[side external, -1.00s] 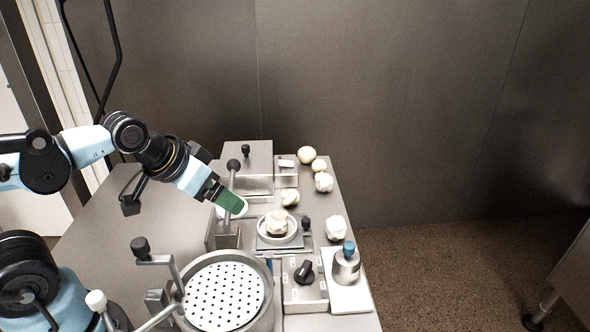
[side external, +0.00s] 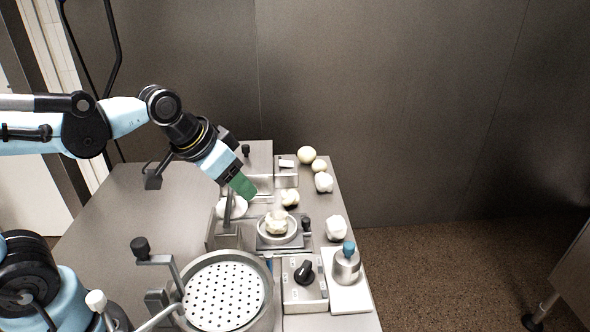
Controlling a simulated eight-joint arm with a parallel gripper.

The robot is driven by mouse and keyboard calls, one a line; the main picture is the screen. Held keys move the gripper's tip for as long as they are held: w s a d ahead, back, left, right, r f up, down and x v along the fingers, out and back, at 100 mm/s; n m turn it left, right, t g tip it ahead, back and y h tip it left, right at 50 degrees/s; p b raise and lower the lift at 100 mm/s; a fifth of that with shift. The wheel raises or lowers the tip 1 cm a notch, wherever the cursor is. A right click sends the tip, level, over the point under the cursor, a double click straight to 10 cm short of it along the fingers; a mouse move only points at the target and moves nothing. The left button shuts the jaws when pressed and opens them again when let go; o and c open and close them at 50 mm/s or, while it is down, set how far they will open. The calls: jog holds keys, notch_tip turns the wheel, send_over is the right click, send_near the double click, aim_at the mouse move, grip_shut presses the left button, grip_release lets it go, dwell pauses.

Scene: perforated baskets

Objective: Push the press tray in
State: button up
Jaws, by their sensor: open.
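The press tray (side external: 263,243) looks to be the small square metal plate near the right side of the table. A round pale dish sits on it with a whitish lump (side external: 276,222) inside, and a dark knob (side external: 306,223) stands at its right. My gripper (side external: 248,194), with green fingers, points down and right, above and left of the dish and apart from it. The gap between its fingers is too small to make out. A metal upright (side external: 227,215) stands left of the tray; its upper part is hidden behind my gripper.
A perforated round basket (side external: 224,296) with crank handles stands at the front. Right of it are a box with a black dial (side external: 304,271) and a metal pot (side external: 346,265) on a white board. Several pale lumps (side external: 324,182) lie along the right edge.

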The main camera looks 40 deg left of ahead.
aim_at(306, 219)
jog(key=w+d+f+m+g+h, duration=0.1)
jog(key=w+d+m+g, duration=0.2)
jog(key=w, duration=0.4)
jog(key=shift+t, duration=0.5)
jog(key=shift+d+x, duration=0.25)
jog(key=shift+x, duration=1.8)
jog(key=shift+d+x, duration=0.25)
jog(key=shift+x, duration=1.8)
jog(key=shift+d+x, duration=0.2)
jog(key=shift+x, duration=1.85)
jog(key=shift+r, duration=0.15)
grip_shut()
